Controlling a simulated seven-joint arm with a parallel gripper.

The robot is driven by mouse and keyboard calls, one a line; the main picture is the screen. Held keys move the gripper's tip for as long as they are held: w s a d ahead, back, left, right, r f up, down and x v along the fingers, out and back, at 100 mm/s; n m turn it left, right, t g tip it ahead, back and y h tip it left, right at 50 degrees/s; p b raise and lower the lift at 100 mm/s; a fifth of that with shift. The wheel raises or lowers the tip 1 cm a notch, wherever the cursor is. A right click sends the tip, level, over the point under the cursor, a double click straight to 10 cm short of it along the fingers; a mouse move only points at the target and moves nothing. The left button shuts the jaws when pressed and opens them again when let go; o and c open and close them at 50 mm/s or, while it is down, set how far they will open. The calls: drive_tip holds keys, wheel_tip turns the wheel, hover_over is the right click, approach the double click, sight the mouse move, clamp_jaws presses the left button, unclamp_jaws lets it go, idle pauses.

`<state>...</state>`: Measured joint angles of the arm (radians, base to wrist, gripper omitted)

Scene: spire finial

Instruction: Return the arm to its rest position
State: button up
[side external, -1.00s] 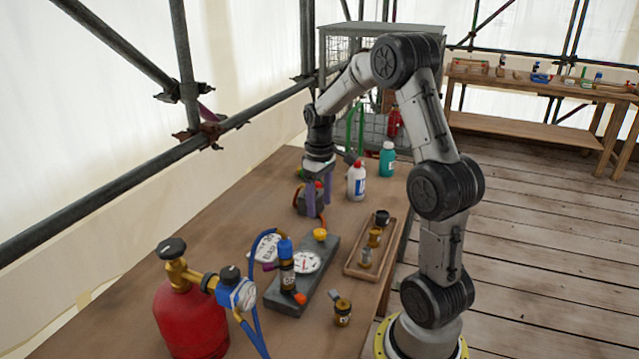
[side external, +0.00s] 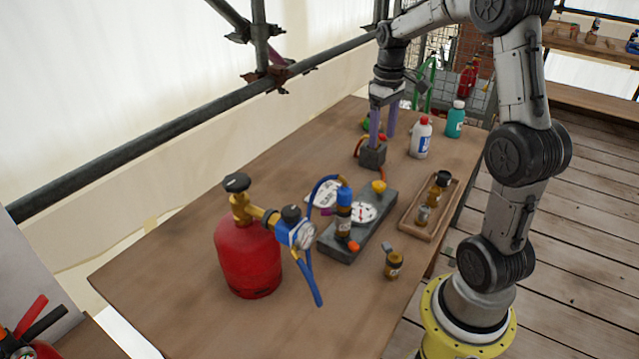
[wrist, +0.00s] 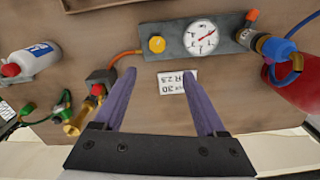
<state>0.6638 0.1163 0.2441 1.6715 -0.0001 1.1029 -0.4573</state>
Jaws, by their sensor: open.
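My gripper (side external: 383,138) hangs above the back part of the wooden table, pointing down. In the wrist view, its two purple fingers (wrist: 160,72) are spread apart with nothing between them. A small dark grey block (side external: 372,156) with an orange hose sits on the table below the fingers. In the wrist view, this block (wrist: 101,84) lies just left of the left finger, and a white printed card (wrist: 177,82) shows below, between the fingers. My arm is bent, with its elbow cut off by the top of the side view.
A red gas cylinder (side external: 248,258) with a regulator stands at the front left. A grey gauge panel (side external: 345,240), a wooden tray (side external: 410,222) and a small brown jar (side external: 393,267) lie nearer. White (side external: 421,140) and teal (side external: 455,122) bottles stand right of my gripper. Scaffold poles run behind.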

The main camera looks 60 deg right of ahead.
drive_tip(key=s+a+r+n+t+h, duration=0.1)
drive_tip(key=s+a+r+n+t, duration=0.1)
drive_tip(key=a+r, duration=0.45)
drive_tip(key=s+a+r+n+t, duration=0.1)
drive_tip(key=s+a+r+n, duration=0.15)
drive_tip(key=a, duration=0.75)
drive_tip(key=s+a+f+m+t+y, duration=0.1)
drive_tip(key=s+a+f+m+t, duration=0.1)
drive_tip(key=s+a+f, duration=0.2)
drive_tip(key=s+a, duration=0.3)
drive_tip(key=s, duration=0.2)
drive_tip(key=shift+s+a+t, duration=0.2)
drive_tip(key=shift+s+t, duration=0.1)
drive_tip(key=shift+s, duration=0.05)
